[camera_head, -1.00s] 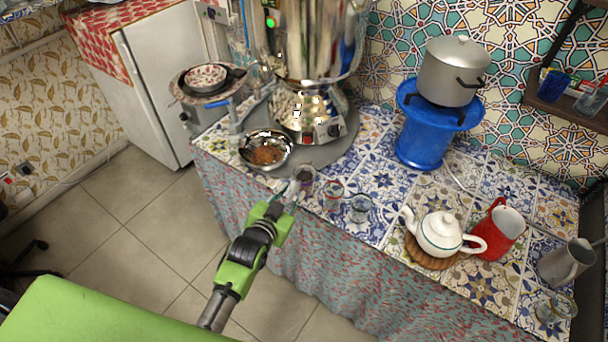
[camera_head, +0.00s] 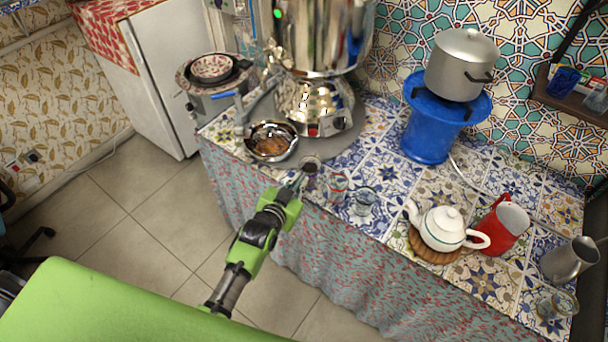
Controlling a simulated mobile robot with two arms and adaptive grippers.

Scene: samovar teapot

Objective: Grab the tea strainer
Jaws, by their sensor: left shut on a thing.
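My left gripper (camera_head: 297,184) is at the front edge of the tiled counter, beside a small glass with dark contents (camera_head: 310,168). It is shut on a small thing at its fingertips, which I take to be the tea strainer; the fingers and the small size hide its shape. A shiny metal bowl with brown contents (camera_head: 270,141) is just beyond the gripper to the left, apart from it. My right gripper is not in view.
The samovar (camera_head: 318,60) stands behind the bowl. A glass with a red mark (camera_head: 337,184) and a clear glass (camera_head: 364,200) are to the gripper's right. A white teapot (camera_head: 441,228), a red jug (camera_head: 503,226) and a metal jug (camera_head: 570,261) stand farther right.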

